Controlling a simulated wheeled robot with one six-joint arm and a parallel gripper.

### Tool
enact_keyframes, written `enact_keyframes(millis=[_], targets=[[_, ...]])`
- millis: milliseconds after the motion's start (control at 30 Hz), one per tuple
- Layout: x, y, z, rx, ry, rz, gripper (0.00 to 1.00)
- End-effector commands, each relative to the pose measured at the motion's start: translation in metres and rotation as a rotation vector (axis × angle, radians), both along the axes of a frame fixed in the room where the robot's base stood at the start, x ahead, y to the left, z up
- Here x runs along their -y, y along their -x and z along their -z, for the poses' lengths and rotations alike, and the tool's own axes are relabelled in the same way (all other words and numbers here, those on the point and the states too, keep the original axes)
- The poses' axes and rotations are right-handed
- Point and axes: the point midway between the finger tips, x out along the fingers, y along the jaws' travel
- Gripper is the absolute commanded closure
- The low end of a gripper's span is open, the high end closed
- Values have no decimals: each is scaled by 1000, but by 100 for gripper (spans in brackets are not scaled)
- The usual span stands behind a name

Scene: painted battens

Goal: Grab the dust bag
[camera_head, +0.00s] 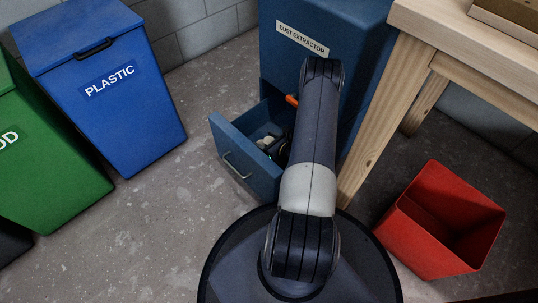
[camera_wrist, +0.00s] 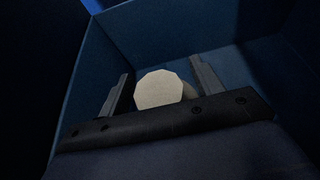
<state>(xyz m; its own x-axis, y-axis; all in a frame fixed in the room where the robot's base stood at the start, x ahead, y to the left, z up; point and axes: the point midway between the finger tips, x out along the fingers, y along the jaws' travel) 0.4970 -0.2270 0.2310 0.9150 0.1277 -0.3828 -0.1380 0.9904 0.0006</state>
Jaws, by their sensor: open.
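A pale, roundish thing that looks like the dust bag (camera_wrist: 158,89) lies inside the open blue drawer (camera_wrist: 95,75) in the wrist view. My gripper (camera_wrist: 165,80) is open, with one finger to each side of the pale thing. I cannot tell whether the fingers touch it. In the head view, the drawer (camera_head: 232,148) is pulled out from the blue dust extractor (camera_head: 275,75), and pale shapes (camera_head: 266,141) show inside it. My arm hides part of the drawer and most of my gripper there.
A wooden table (camera_head: 375,110) stands right of the extractor, with an empty red bin (camera_head: 407,235) below it on the floor. A blue plastic bin (camera_head: 125,125) and a green bin (camera_head: 50,165) stand at the left. The floor between them and the drawer is clear.

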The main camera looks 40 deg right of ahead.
Motion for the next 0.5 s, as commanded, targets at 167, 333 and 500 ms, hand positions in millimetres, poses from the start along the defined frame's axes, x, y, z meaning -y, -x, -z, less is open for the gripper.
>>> enact_keyframes(millis=[167, 333, 500], targets=[[0, 0, -1, 0, 0, 0, 39], [0, 0, -1, 0, 1, 0, 53], [0, 0, -1, 0, 1, 0, 67]])
